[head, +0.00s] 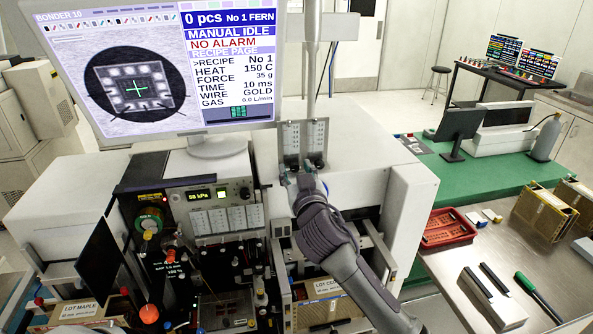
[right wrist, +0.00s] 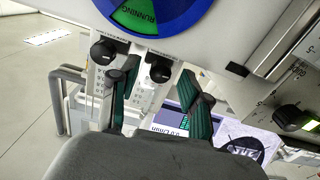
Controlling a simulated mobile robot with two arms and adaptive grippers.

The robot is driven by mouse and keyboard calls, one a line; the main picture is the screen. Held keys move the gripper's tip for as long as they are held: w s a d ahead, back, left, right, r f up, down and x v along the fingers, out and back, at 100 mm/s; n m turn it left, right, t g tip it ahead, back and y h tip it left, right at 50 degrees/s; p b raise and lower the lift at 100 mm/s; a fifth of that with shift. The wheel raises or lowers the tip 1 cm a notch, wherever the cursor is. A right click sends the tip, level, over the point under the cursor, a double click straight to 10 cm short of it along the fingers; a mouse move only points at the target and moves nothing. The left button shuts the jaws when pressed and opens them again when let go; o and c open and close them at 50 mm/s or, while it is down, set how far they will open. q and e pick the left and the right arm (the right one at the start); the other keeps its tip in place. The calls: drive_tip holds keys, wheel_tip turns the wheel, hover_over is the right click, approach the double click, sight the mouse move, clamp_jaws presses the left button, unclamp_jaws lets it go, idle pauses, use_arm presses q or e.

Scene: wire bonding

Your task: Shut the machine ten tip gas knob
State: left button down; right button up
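The bonding machine's upright gas panel (head: 303,138) stands right of the monitor in the head view. Its lower edge and knobs are partly hidden by my right gripper (head: 299,174). In the right wrist view, two black knobs, a left one (right wrist: 103,52) and a right one (right wrist: 159,68), sit side by side; their labels are too small to read. My right gripper (right wrist: 157,82) is open, with its dark green-padded fingers on either side of the right knob. Contact cannot be told. The monitor (head: 170,62) reads BONDER 10 and gas 0.0 L/min. My left gripper is not in view.
A blue and green disc (right wrist: 150,12) reading RUNNING is close by in the wrist view. Right of the machine are a green mat (head: 480,180), a red tray (head: 447,228) and brass-coloured magazines (head: 543,212). A pole rises above the panel.

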clamp_jaws()
drive_tip(key=shift+f+m+b, duration=0.3)
drive_tip(key=shift+m+b, duration=0.5)
drive_tip(key=shift+b, duration=0.3)
drive_tip(key=shift+m+b, duration=0.35)
drive_tip(key=shift+m, duration=0.15)
drive_tip(key=shift+r+m, duration=0.25)
drive_tip(key=shift+m, duration=0.55)
drive_tip(key=shift+o, duration=0.3)
unclamp_jaws()
drive_tip(key=s+d, duration=0.2)
drive_tip(key=s, duration=0.9)
drive_tip(key=shift+s+d, duration=0.25)
drive_tip(key=shift+s, duration=0.15)
